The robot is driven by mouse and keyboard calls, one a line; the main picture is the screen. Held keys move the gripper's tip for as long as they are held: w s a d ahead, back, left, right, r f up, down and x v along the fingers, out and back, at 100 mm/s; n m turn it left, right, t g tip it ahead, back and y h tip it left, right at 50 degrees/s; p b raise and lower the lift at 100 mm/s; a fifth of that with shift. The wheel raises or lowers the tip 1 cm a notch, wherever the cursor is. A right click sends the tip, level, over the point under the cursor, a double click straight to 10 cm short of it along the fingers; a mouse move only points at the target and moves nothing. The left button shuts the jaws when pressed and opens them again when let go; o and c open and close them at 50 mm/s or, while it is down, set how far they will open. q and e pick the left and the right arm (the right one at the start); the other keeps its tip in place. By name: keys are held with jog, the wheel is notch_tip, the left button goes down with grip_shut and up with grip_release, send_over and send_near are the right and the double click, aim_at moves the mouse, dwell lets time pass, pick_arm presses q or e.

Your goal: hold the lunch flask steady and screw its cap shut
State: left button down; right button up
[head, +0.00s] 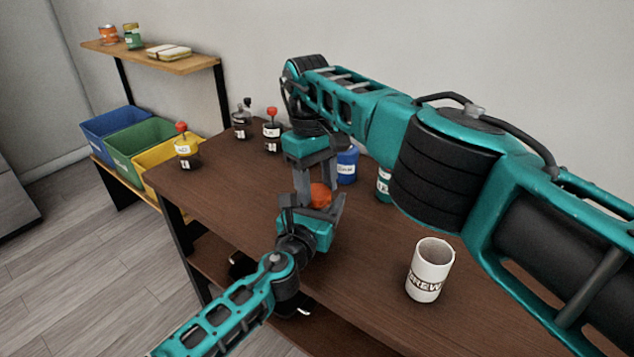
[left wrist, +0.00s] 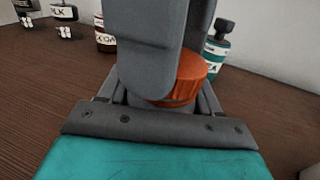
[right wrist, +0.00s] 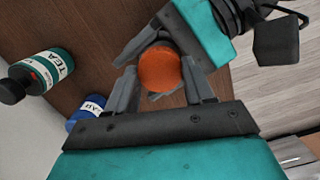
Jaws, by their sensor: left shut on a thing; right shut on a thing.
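The lunch flask's orange cap (head: 320,195) shows between my two grippers above the table's near left part. It also shows in the left wrist view (left wrist: 192,72) and, from above, as a round disc in the right wrist view (right wrist: 159,69). My left gripper (head: 316,208), coming from below, is shut on the flask, whose body is mostly hidden by the fingers. My right gripper (head: 315,184) reaches down from above, its fingers on either side of the cap, shut on it. The cap sits on top of the flask; whether a gap remains under it is hidden.
A white mug (head: 430,272) stands at the table's front right. A blue bottle (head: 346,166) and a teal tea bottle (head: 384,184) stand close behind the grippers. Red-topped bottles (head: 272,131) stand farther left. Coloured bins (head: 112,133) and a shelf (head: 190,62) are beyond.

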jog(key=shift+m, duration=0.7)
jog(key=o, duration=1)
jog(key=shift+c, duration=0.4)
